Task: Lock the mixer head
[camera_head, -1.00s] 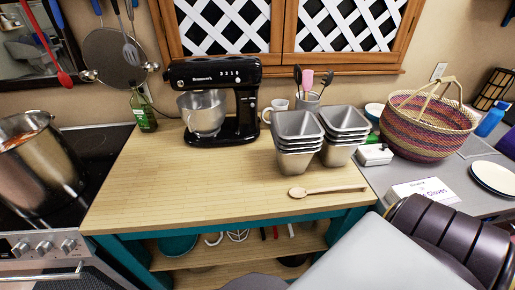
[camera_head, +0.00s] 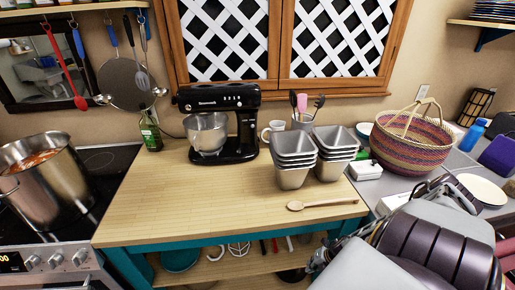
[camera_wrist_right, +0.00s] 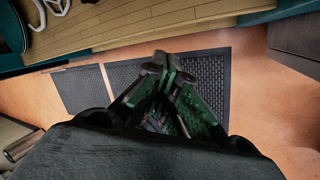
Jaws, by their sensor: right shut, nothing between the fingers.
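The black stand mixer (camera_head: 240,122) stands on the wooden counter toward the back wall. Its head (camera_head: 217,97) is level and lowered over the silver bowl (camera_head: 206,134). A small row of light marks shows on the side of the head; I cannot make out a lock lever. My right gripper (camera_head: 318,262) is low, beyond the counter's front edge and well away from the mixer. In the right wrist view its fingers (camera_wrist_right: 168,65) are together and empty, above the floor mats. My left gripper is not in view.
Stacked metal tins (camera_head: 293,160) and a wooden spoon (camera_head: 322,204) lie right of the mixer. A green bottle (camera_head: 150,132) stands left, by the stove with a large pot (camera_head: 45,185). A woven basket (camera_head: 410,145) is at right. The counter's front middle (camera_head: 200,215) is clear.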

